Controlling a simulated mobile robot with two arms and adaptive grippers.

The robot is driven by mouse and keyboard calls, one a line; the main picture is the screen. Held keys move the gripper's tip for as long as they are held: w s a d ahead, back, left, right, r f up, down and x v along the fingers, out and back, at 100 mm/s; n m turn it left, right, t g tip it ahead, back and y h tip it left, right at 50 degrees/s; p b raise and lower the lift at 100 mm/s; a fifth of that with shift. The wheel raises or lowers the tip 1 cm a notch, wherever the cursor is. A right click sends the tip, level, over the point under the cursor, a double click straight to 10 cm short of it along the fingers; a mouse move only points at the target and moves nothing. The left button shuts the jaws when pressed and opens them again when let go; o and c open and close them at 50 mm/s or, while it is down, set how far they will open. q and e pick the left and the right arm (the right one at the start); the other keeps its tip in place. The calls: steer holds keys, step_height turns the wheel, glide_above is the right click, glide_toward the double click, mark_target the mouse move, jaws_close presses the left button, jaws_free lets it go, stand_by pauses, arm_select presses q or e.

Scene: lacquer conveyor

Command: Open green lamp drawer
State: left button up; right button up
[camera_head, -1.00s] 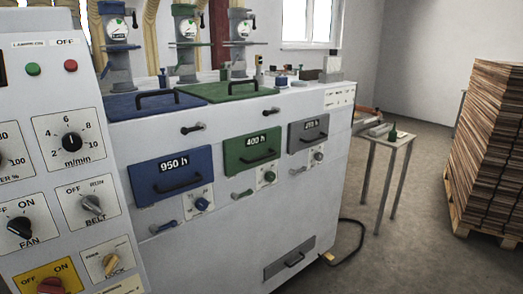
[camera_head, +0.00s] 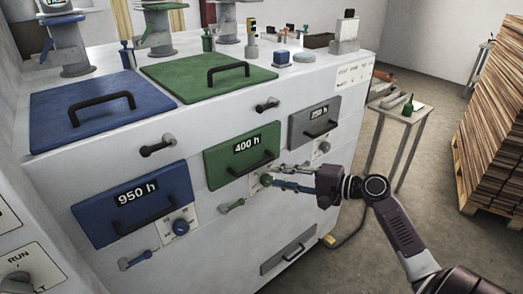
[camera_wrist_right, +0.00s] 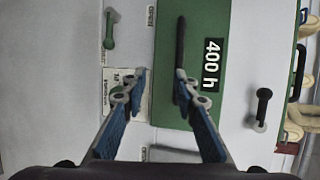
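The green drawer (camera_head: 225,165), labelled 400 h, is in the machine's front and looks closed. Its black handle (camera_head: 252,164) runs along its lower front. My right gripper (camera_head: 280,177) comes in from the right, just right of the handle's lower end and over the small dial plate below the drawer. In the right wrist view the gripper (camera_wrist_right: 160,82) is open, with nothing between its fingers. There the handle (camera_wrist_right: 180,45) on the green drawer (camera_wrist_right: 202,100) lines up with the right fingertip; I cannot tell whether they touch. My left gripper is out of view.
A blue drawer (camera_head: 100,225) marked 950 h is left of the green one, and a grey drawer (camera_head: 302,131) is to its right. A green latch lever (camera_head: 231,206) sits below. A small table (camera_head: 400,113) and a wood stack (camera_head: 495,130) stand right.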

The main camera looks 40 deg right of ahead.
mark_target(256, 166)
steer(key=w+a, duration=0.1)
steer(key=w, duration=0.1)
steer(key=w+a+r+p, duration=0.2)
steer(key=w, duration=0.1)
steer(key=shift+w+a, duration=0.25)
steer(key=shift+w, duration=0.1)
steer(key=shift+w+a+f+p, duration=0.25)
steer(key=shift+w+p, duration=0.05)
steer(key=shift+w, duration=0.2)
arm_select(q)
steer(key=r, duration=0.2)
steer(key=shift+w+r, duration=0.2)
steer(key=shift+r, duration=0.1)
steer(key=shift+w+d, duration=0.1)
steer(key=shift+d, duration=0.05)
arm_select(e)
jaws_close()
